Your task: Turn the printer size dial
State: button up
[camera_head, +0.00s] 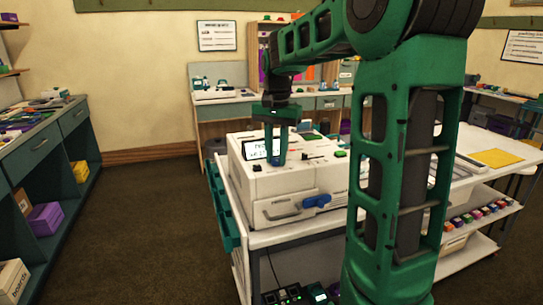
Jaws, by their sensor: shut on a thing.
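The printer (240,180) is a white box on a cart in the middle of the view. Its top has a small tilted display (256,149) with dark text, too small to read surely. My gripper (276,158) points down over the printer top, in front of the display's right side. Its green fingers are shut on a small blue part that looks like the size dial (276,162). The fingers hide most of the dial, so its pointer and setting cannot be seen.
A green button (340,154) and a black slider sit right of the dial. A blue handle (317,200) is on the printer's front. A shelf unit (60,145) stands left; the floor (140,225) between is clear.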

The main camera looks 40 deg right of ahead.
aim_at(274, 159)
jog(key=shift+w+a+r+n, duration=0.2)
jog(key=shift+w+n, duration=0.1)
jog(key=shift+n, duration=0.4)
jog(key=n, duration=0.3)
jog(key=shift+n, duration=2.3)
jog(key=shift+f, duration=0.1)
jog(key=o, duration=1.1)
jog(key=shift+c, duration=0.2)
jog(key=shift+s, duration=0.1)
jog(key=shift+d, duration=0.1)
notch_tip(274, 159, up, 11)
jog(key=shift+f, duration=0.2)
